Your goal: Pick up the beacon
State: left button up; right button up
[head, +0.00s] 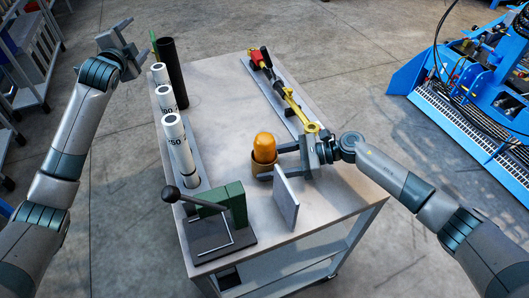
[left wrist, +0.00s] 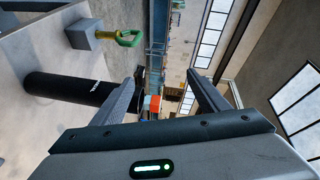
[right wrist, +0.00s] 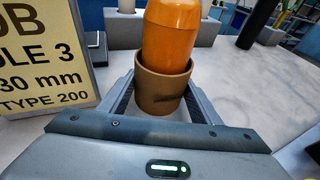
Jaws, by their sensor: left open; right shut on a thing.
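The beacon (head: 264,148) is an orange dome sitting upright in a brown cup-shaped base (head: 261,171), near the middle of the table. My right gripper (head: 279,160) reaches it from the right. In the right wrist view the orange beacon (right wrist: 170,35) stands in the brown base (right wrist: 162,90), and the right gripper (right wrist: 160,95) is shut with its fingers on both sides of that base. I cannot tell whether it touches the table. My left gripper (head: 121,45) is open and empty, off the table's far left corner; its fingers show spread in the left wrist view (left wrist: 165,85).
A label plate (head: 286,198) stands right in front of the beacon. A green lever press (head: 225,205) is at the near left. White cylinders (head: 176,140) and a black tube (head: 170,72) line the left edge. A tool tray (head: 284,97) lies at the far right.

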pick_arm(q)
jog(key=s+d+r+m+h, duration=0.25)
jog(key=d+r+m, duration=0.25)
jog(key=d+r, duration=0.45)
jog(key=s+d+f+m+g+h, duration=0.15)
jog(key=s+d+m, duration=0.25)
jog(key=d, duration=0.7)
jog(key=m+g, duration=0.7)
jog(key=m, duration=0.9)
send_near(261, 147)
jog(key=shift+s+a+r, duration=0.15)
jog(key=shift+s+r, duration=0.25)
jog(key=shift+s, duration=0.2)
jog(key=shift+w, duration=0.1)
jog(key=shift+x, duration=3.4)
